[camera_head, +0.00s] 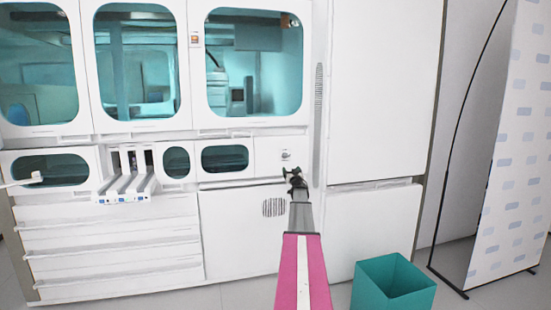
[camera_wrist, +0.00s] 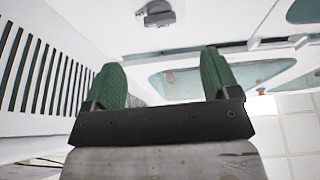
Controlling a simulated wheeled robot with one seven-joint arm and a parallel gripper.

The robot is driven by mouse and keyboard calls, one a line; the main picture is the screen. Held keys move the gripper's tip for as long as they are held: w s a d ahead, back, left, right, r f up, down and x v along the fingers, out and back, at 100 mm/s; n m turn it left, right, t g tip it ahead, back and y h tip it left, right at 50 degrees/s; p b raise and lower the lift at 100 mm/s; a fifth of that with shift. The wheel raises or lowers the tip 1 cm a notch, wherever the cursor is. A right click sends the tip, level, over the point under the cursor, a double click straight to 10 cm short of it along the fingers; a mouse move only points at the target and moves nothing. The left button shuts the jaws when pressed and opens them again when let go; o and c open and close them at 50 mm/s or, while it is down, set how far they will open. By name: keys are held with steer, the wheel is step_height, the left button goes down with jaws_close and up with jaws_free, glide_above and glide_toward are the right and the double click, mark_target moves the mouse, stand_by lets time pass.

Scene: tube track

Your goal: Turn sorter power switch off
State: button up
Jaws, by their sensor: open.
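The sorter (camera_head: 255,197) is a large white machine with teal-tinted windows. A small grey rotary switch (camera_head: 286,155) sits on its white front panel, right of the lower windows. In the wrist view, the switch (camera_wrist: 158,13) shows as a dark grey knob on a plate at the top edge, partly cut off. My gripper (camera_head: 294,178) is just below the switch in the head view. In the wrist view, my gripper (camera_wrist: 161,62) has its two green fingers wide apart with nothing between them. The switch lies beyond the fingertips, apart from them. Its exact setting is too small to tell.
A slotted vent (camera_wrist: 45,75) is left of my fingers in the wrist view. Sample trays (camera_head: 127,185) jut out from the machine's front at the left. A teal bin (camera_head: 375,285) stands on the floor at the right, near a patterned banner (camera_head: 510,150).

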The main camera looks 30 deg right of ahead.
mark_target(286, 157)
steer(key=shift+t+y, duration=0.3)
steer(key=shift+y, duration=0.1)
steer(key=x, duration=1.2)
steer(key=shift+s+d+r, duration=0.15)
steer(key=shift+d, duration=0.1)
steer(key=shift+c, duration=0.3)
steer(key=c, duration=0.9)
